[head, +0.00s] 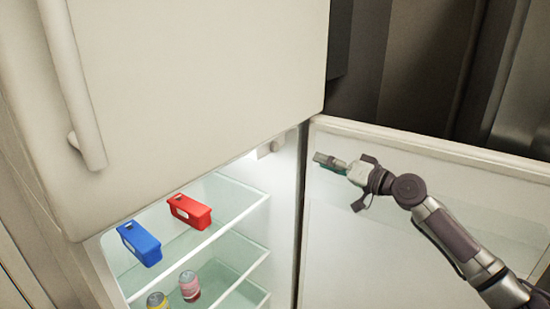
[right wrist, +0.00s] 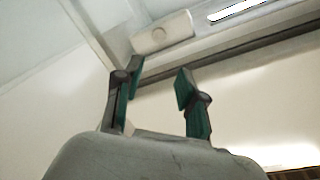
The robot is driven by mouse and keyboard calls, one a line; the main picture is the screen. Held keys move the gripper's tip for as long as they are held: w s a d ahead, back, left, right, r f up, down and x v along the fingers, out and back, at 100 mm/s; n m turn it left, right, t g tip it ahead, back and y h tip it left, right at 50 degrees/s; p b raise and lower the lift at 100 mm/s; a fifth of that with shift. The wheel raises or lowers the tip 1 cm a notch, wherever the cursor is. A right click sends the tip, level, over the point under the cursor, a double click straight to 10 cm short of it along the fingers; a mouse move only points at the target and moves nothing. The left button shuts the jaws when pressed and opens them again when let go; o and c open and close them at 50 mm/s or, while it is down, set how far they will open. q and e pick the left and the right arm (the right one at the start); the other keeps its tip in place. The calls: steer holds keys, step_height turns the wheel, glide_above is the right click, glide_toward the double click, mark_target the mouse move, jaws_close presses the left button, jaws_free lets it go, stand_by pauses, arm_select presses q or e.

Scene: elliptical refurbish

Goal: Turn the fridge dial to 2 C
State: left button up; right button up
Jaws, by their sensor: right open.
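The fridge dial is on a small white housing (head: 270,147) at the top right inside the open fridge, beside a bright light. My right gripper (head: 324,160) is a short way to the right of the housing, in front of the open door. In the right wrist view its two green-padded fingers (right wrist: 158,88) are apart with nothing between them, and the housing is beyond them. My left gripper is not in view.
The fridge door (head: 400,220) stands open on the right. The closed freezer door (head: 200,80) overhangs the opening. Glass shelves hold a blue box (head: 140,244), a red box (head: 190,211) and cans (head: 189,286).

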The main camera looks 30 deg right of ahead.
steer(key=p, duration=0.4)
glide_toward(277, 148)
steer(key=x, duration=0.7)
steer(key=shift+r, duration=0.25)
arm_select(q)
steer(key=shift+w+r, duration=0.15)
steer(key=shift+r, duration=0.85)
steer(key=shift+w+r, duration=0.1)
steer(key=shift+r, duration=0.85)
arm_select(e)
steer(key=shift+w+a+f, duration=0.15)
steer(key=shift+w+a, duration=0.05)
steer(key=shift+w, duration=0.5)
arm_select(q)
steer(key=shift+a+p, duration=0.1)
steer(key=shift+p, duration=0.2)
arm_select(e)
jaws_close()
